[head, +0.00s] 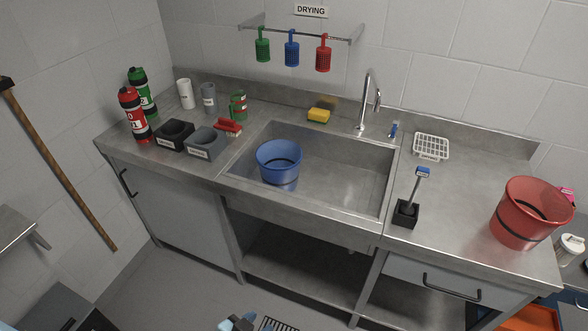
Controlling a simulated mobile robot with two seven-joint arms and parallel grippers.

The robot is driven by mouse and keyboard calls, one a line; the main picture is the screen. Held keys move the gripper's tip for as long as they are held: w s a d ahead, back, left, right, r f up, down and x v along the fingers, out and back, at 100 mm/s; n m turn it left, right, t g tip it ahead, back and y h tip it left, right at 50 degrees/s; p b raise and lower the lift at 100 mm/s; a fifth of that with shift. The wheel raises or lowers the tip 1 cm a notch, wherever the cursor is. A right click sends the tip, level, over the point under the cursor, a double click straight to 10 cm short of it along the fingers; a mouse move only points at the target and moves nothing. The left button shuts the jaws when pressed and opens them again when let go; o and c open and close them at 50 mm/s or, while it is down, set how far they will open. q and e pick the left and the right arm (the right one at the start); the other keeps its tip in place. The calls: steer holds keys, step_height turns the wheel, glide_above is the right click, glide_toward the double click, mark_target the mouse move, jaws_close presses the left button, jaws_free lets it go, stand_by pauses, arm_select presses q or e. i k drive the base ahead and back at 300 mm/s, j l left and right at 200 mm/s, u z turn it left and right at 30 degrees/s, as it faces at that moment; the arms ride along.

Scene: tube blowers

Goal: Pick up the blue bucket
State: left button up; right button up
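The blue bucket (277,168) stands upright in the left part of the steel sink (345,165). Its open top faces up, and a dark band runs around it. I cannot make out a handle on it.
A red bucket (522,216) stands on the right counter. A black holder (406,212) with a blue-topped tool and a white rack (431,147) are right of the sink. A tall tap (369,105) rises behind it. Bottles, cups and dark bins (174,134) crowd the left counter.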

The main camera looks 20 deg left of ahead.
mark_target(278, 160)
steer(key=i+u, duration=0.1)
steer(key=u, duration=0.3)
steer(key=i+j+u, duration=0.1)
steer(key=u, duration=0.3)
steer(key=i+u, duration=0.1)
steer(key=u, duration=0.3)
steer(key=i+u, duration=0.1)
steer(key=u, duration=0.3)
steer(key=i+l, duration=0.25)
steer(key=i, duration=0.2)
steer(key=i+l, duration=0.25)
steer(key=i, duration=0.25)
